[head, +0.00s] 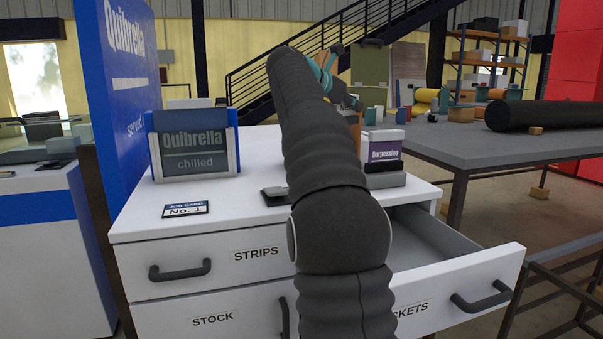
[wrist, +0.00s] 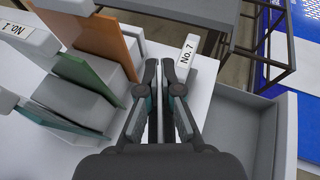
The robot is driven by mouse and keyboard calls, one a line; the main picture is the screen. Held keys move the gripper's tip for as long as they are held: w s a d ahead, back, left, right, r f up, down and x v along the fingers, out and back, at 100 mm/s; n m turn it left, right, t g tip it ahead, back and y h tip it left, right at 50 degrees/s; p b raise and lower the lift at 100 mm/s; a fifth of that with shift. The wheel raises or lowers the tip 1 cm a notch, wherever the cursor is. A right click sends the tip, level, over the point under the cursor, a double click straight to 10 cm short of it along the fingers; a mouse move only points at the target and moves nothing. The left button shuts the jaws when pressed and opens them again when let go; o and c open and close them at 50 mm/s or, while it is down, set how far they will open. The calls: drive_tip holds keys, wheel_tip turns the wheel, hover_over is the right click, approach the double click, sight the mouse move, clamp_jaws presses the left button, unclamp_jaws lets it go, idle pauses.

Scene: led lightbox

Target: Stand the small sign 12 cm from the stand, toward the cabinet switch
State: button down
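A small purple and white sign (head: 385,148) stands upright in a grey base (head: 386,180) at the cabinet's back right. In the wrist view a pale piece marked "No. 7" (wrist: 188,55) is just right of my fingertips. I cannot tell whether it belongs to that sign. A grey slotted holder (wrist: 62,95) with upright orange and green panels is left of my gripper (wrist: 164,68). My arm hides the gripper's tips in the head view. A small dark and grey fitting (head: 274,195), possibly the switch, lies on the cabinet top.
A blue-framed "Quibrella chilled" sign (head: 194,148) stands at the cabinet's left, with a job card (head: 185,209) before it. An open drawer (head: 445,262) projects from the right front. A grey table (head: 470,143) stands behind.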

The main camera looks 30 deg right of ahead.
wheel_tip(320, 180, down, 17)
drive_tip(key=b, duration=0.6)
drive_tip(key=shift+s+r+b, duration=0.1)
drive_tip(key=shift+s+b, duration=0.05)
drive_tip(key=shift+b, duration=0.25)
drive_tip(key=c, duration=1.3)
unclamp_jaws()
drive_tip(key=shift+a+r, duration=0.1)
drive_tip(key=shift+a, duration=0.1)
drive_tip(key=p+v, duration=0.1)
drive_tip(key=v, duration=1)
drive_tip(key=shift+s+a+p, duration=0.1)
drive_tip(key=shift+a+p, duration=0.15)
drive_tip(key=shift+p, duration=0.1)
